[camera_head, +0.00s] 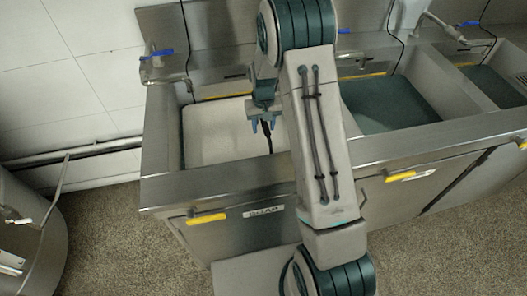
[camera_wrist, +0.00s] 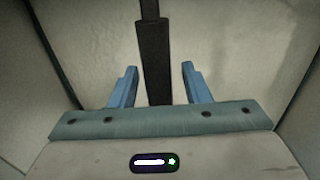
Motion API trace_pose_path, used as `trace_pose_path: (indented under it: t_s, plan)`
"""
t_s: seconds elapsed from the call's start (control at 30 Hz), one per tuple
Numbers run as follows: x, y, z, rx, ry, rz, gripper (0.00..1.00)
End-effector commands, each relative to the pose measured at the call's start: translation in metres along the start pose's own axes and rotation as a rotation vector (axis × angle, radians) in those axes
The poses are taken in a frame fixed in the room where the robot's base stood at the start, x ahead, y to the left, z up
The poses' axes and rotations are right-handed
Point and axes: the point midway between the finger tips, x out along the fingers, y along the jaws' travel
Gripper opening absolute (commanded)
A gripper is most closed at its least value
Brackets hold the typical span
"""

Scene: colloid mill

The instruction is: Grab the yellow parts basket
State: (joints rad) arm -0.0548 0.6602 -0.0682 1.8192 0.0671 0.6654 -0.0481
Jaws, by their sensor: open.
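I see no plainly yellow basket. The left sink holds a pale cream, flat-bottomed surface (camera_head: 215,140); I cannot tell whether it is the basket or the sink floor. My gripper (camera_head: 264,125) points down over this left sink, its two blue fingers apart. A thin dark bar (camera_head: 269,140) shows just below the fingers. In the wrist view, the dark bar (camera_wrist: 153,50) runs between the spread fingers of my gripper (camera_wrist: 159,68), with a gap on each side, the right one wider. My arm hides the sink's right part.
A steel sink counter (camera_head: 230,182) has a raised front edge. A middle basin (camera_head: 385,105) and a right basin are greenish. A tap with a blue lever (camera_head: 160,53) stands at the back left. Yellow handles (camera_head: 206,219) mark the cabinet fronts. A round steel vessel (camera_head: 35,235) stands at lower left.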

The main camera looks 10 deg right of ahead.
Motion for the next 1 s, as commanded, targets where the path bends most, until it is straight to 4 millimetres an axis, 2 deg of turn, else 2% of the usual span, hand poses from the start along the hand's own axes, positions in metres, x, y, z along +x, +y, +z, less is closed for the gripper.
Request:
trace_pose_path:
  t_s: [0.27, 0.3, 0.43, 0.83, 1.0]
  plan:
    - [0.005, 0.0, 0.0, 0.0, 0.002, 0.0, 0.43]
    - [0.005, 0.0, 0.0, 0.0, 0.002, 0.0, 0.37]
    - [0.004, 0.0, 0.0, 0.0, 0.001, 0.0, 0.01]
    - [0.002, 0.0, -0.001, 0.0, 0.004, 0.0, 0.0]
    - [-0.009, 0.0, -0.002, 0.0, 0.006, 0.0, 0.0]
